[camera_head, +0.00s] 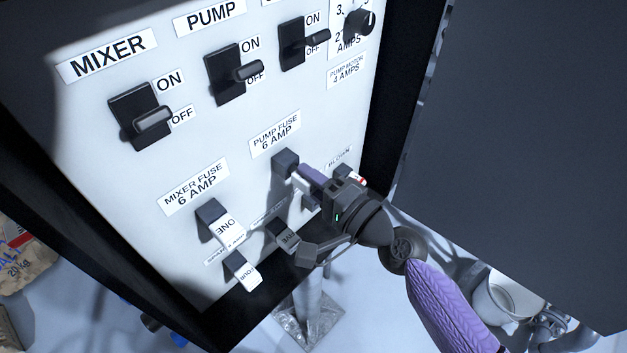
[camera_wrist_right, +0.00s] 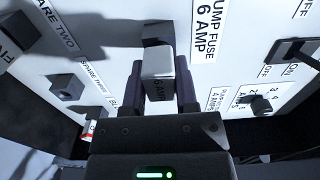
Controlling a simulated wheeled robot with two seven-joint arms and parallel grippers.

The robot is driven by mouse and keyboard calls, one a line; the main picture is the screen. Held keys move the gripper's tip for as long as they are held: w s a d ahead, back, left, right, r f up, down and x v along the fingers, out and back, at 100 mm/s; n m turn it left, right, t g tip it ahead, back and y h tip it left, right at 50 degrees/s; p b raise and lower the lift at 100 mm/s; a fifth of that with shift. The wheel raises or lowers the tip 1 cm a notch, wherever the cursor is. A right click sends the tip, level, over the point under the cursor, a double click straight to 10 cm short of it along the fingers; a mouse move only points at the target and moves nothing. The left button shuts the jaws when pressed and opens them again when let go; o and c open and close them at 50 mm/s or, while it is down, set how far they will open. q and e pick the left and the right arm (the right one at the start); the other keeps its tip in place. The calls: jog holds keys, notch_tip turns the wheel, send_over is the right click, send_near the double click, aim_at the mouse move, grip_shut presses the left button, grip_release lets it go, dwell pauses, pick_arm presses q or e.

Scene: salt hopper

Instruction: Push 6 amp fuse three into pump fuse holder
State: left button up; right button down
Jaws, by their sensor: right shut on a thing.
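The pump fuse holder (camera_head: 286,162) is a black block under the "PUMP FUSE 6 AMP" label on the white panel. My right gripper (camera_head: 308,177) is at this holder. The fuse's number is not readable. In the head view the fingers mostly hide the fuse. My left gripper is not in view.
The mixer fuse holder (camera_head: 209,210) has a white fuse (camera_head: 228,231) marked "ONE". Lower spare holders carry other fuses, one marked "FOUR" (camera_head: 243,270). Switches (camera_head: 143,117) line the panel above. A dark door (camera_head: 520,130) stands open at the right.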

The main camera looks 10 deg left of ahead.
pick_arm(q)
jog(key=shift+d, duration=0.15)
pick_arm(e)
jog(key=shift+w+a, duration=0.25)
jog(key=shift+a, duration=0.05)
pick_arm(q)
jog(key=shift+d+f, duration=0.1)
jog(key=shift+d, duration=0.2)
pick_arm(e)
jog(key=shift+w+a, duration=0.1)
jog(key=shift+a, duration=0.1)
jog(key=shift+c, duration=1.7)
grip_release()
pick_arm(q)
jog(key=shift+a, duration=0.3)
pick_arm(e)
jog(key=shift+o, duration=0.2)
jog(key=o, duration=0.3)
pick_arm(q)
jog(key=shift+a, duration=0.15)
